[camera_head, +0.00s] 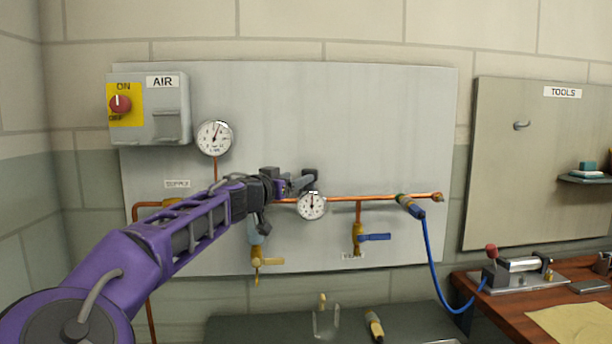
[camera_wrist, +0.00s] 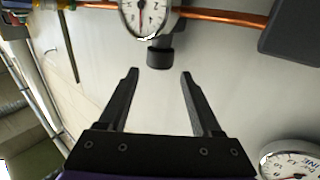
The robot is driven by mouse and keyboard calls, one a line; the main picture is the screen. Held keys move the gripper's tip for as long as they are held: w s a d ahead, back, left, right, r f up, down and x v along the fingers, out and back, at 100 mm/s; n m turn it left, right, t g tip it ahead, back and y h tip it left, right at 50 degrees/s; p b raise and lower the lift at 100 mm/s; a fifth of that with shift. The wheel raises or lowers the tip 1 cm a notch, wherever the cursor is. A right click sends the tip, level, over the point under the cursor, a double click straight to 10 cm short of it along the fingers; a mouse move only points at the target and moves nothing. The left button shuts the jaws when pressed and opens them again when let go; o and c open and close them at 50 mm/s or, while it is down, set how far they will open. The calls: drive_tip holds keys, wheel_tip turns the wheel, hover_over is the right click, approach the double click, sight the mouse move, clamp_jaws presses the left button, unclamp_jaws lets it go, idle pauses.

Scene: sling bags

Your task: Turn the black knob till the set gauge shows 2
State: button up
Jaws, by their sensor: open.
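The black knob (camera_wrist: 160,56) is a short dark cylinder beside the set gauge (camera_wrist: 148,14) in the wrist view. It also shows as a dark shape (camera_head: 309,176) just above that gauge in the head view, partly covered by my gripper. The set gauge (camera_head: 312,206) is small, round and white on the copper pipe. Its needle points roughly straight up in the head view; its numbers are too small to read surely. My gripper (camera_wrist: 156,74) is open and empty. Its fingertips stand apart, just short of the knob, which lies roughly between their lines.
A larger line gauge (camera_head: 214,138) is at upper left on the grey panel (camera_head: 330,110). The copper pipe (camera_head: 345,198) runs past the set gauge. A blue-handled valve (camera_head: 374,237), a yellow-handled valve (camera_head: 268,261) and a blue hose (camera_head: 430,260) are nearby. The panel above is clear.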

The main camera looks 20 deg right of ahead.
sight(306, 174)
drive_tip(key=shift+x, duration=3.05)
drive_tip(key=shift+c, duration=0.2)
clamp_jaws()
drive_tip(key=shift+s, duration=0.1)
